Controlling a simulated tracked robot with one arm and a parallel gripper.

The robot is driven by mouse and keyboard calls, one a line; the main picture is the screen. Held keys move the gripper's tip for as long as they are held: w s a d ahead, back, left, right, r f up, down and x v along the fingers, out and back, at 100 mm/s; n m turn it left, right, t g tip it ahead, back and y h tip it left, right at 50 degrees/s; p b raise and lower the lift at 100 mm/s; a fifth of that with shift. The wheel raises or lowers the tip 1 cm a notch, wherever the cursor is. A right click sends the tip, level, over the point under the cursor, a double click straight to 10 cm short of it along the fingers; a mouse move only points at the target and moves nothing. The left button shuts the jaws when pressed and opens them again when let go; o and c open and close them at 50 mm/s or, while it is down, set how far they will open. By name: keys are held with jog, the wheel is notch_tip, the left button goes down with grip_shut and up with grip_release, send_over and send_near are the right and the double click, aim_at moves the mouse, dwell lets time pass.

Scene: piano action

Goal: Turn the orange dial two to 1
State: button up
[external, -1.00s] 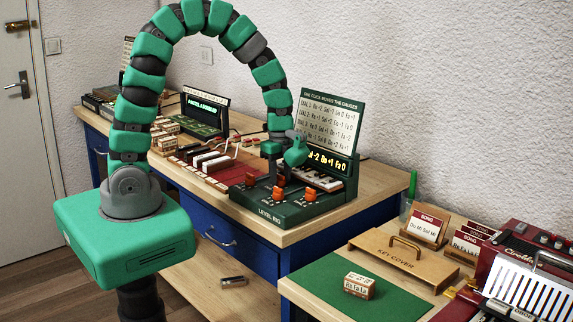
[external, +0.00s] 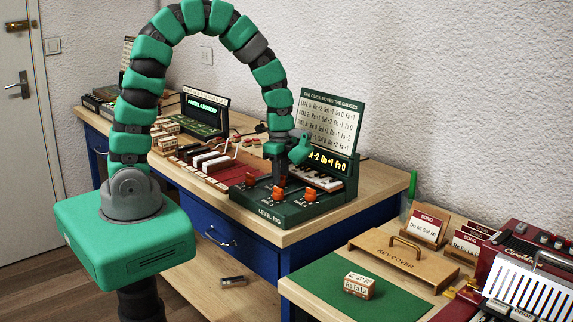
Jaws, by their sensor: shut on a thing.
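My gripper (external: 280,182) points straight down from above and is shut on dial two. Its fingers cover the top of that dial, so I cannot read its setting. A lit display (external: 330,162) behind the dials is partly hidden by my wrist.
A card with printed lines (external: 330,122) stands above the display. A green mat (external: 335,292) with a small block (external: 359,285) is on the nearer table.

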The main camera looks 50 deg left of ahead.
jog(key=n, duration=0.5)
jog(key=shift+w+b, duration=0.1)
jog(key=shift+b, duration=0.25)
jog(key=shift+r+n, duration=0.1)
jog(key=shift+n, duration=0.2)
jog(key=o, duration=0.7)
notch_tip(320, 180, up, 14)
jog(key=shift+f, duration=0.2)
jog(key=shift+r, duration=0.1)
dwell(0.3)
